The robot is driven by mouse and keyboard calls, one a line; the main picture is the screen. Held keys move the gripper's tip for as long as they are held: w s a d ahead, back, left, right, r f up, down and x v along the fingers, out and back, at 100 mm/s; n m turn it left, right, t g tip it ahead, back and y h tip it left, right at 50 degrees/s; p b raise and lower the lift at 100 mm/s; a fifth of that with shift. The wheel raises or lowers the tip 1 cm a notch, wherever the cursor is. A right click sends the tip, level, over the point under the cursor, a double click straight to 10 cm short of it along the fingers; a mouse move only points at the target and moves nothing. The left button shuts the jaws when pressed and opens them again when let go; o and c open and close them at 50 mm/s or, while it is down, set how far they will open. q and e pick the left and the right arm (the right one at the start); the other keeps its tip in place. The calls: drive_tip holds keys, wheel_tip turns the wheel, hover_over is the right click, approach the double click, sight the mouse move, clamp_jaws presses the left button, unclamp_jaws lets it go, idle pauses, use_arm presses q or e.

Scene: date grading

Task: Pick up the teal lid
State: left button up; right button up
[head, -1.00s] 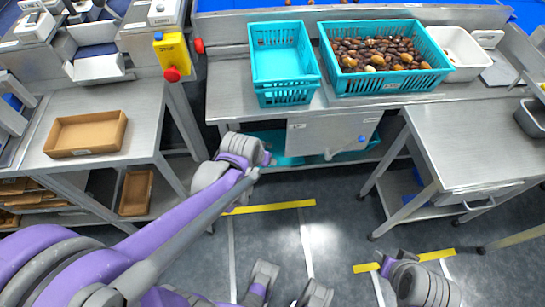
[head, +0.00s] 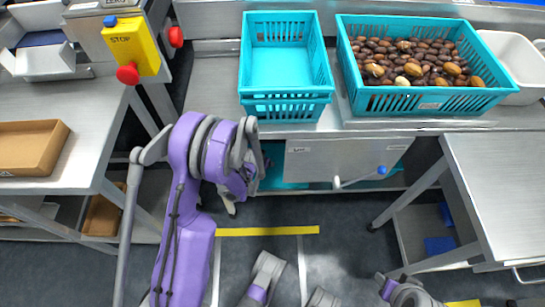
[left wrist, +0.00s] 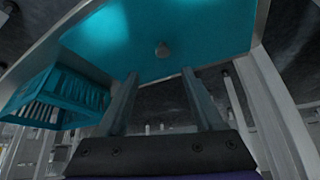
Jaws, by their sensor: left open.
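A flat teal panel with a small round grey knob, which looks like the teal lid (left wrist: 120,40), fills the upper middle of the left wrist view. In the head view, teal also shows on the low shelf under the back bench (head: 275,178), partly hidden by the cabinet and my arm. My left gripper shows in the left wrist view (left wrist: 160,85) with two fingers apart and nothing between them. The fingers point toward the panel; I cannot tell the gap. In the head view my left arm hides most of its gripper. My right gripper is not clearly seen.
On the back bench stand a stacked teal crate (head: 286,101), a teal crate of dates (head: 430,102) and a white tub (head: 515,62). A cabinet (head: 335,160) with a lever is below. A yellow stop box (head: 132,45) and cardboard tray (head: 30,145) are left. A metal table (head: 505,170) is right.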

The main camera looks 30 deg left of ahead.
sight(274, 178)
use_arm(q)
drive_tip(key=b+x, duration=0.1)
drive_tip(key=x, duration=0.3)
drive_tip(key=shift+f, duration=0.4)
drive_tip(key=x, duration=0.2)
drive_tip(key=b+x, duration=0.2)
drive_tip(key=x, duration=0.1)
drive_tip(key=shift+w+a+f, duration=0.15)
drive_tip(key=shift+a+f, duration=0.05)
drive_tip(key=shift+a, duration=0.1)
clamp_jaws()
